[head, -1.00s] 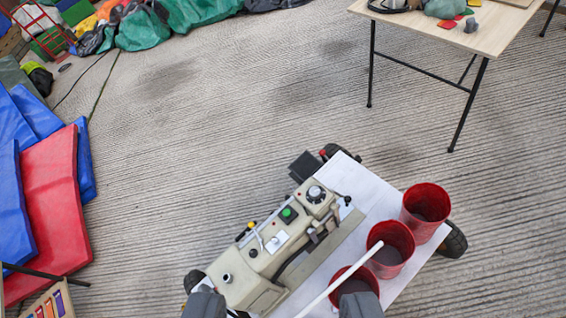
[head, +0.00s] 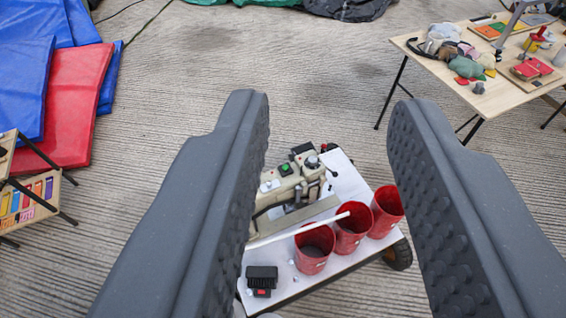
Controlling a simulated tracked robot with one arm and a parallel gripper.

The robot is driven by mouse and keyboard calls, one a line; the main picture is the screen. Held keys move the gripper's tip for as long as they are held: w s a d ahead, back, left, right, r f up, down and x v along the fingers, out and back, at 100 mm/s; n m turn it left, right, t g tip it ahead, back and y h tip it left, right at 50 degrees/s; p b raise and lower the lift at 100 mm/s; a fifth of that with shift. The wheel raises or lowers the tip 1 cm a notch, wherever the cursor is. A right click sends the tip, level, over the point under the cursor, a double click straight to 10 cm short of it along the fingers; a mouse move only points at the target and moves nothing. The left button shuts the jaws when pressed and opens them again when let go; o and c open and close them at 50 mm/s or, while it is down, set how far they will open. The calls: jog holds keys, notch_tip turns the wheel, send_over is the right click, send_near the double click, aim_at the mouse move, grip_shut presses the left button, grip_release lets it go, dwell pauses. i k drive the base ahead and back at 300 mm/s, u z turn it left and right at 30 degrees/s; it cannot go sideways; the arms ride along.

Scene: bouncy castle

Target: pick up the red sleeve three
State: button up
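Three red sleeves, open at the top like cups, stand in a slanting row on a white-topped wheeled cart (head: 290,287): a left one (head: 312,264), a middle one (head: 351,241) and a right one (head: 388,222). Small pale marks show on them, too small to read, so I cannot tell which is three. A white rod (head: 300,230) passes over the left sleeve and ends at the middle one. My gripper (head: 328,100) is open and empty, its two dark grey ridged fingers wide apart. In the picture the sleeves lie between the fingers, apparently well beyond them.
A beige machine (head: 290,190) with knobs sits on the cart behind the sleeves, and a black block (head: 262,277) lies at its front. A wooden table (head: 420,50) with clutter stands at upper right. Red (head: 68,110) and blue mats lie at left. Ribbed floor (head: 270,55) is clear behind the cart.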

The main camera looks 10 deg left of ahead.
aim_at(383, 214)
jog(key=z, duration=0.45)
jog(key=k, duration=1.35)
jog(key=u, duration=0.45)
jog(key=i, duration=1.05)
